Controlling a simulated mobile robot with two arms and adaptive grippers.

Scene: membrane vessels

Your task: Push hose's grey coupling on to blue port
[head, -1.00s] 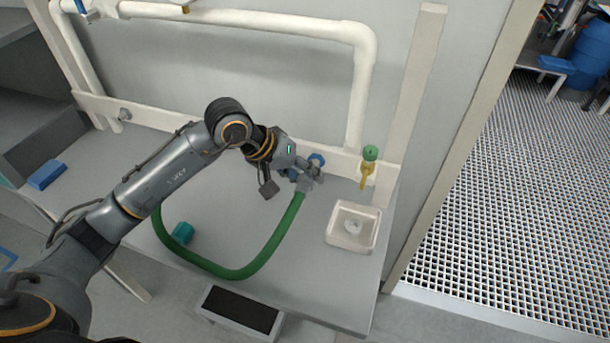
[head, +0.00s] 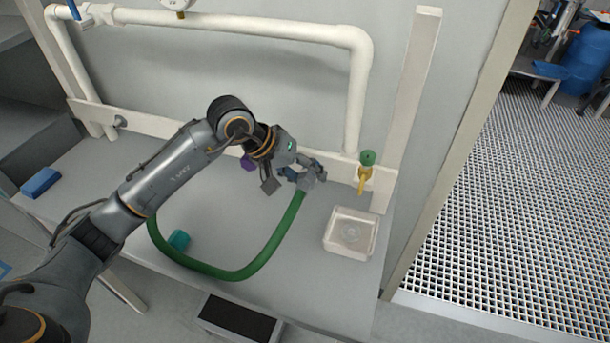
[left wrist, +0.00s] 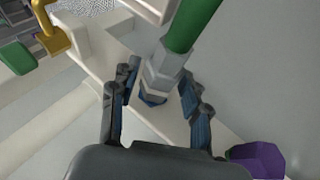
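The green hose (head: 280,238) lies in a loop on the bench, and its end rises to the grey coupling (head: 309,183) near the wall rail. In the left wrist view the grey coupling (left wrist: 162,76) sits between my left gripper's fingers (left wrist: 158,98), with a gap showing beside it. My left gripper (head: 303,175) looks open around the coupling. A little dark blue of the blue port (left wrist: 152,99) shows at the coupling's end, in line with it. How far the coupling is on cannot be told. My right gripper is not in view.
A purple port (head: 248,163) is left of my gripper. A yellow fitting with a green knob (head: 367,158) and a white tray (head: 351,232) are at the right. A teal block (head: 179,240) lies inside the hose loop; a blue block (head: 41,181) lies far left.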

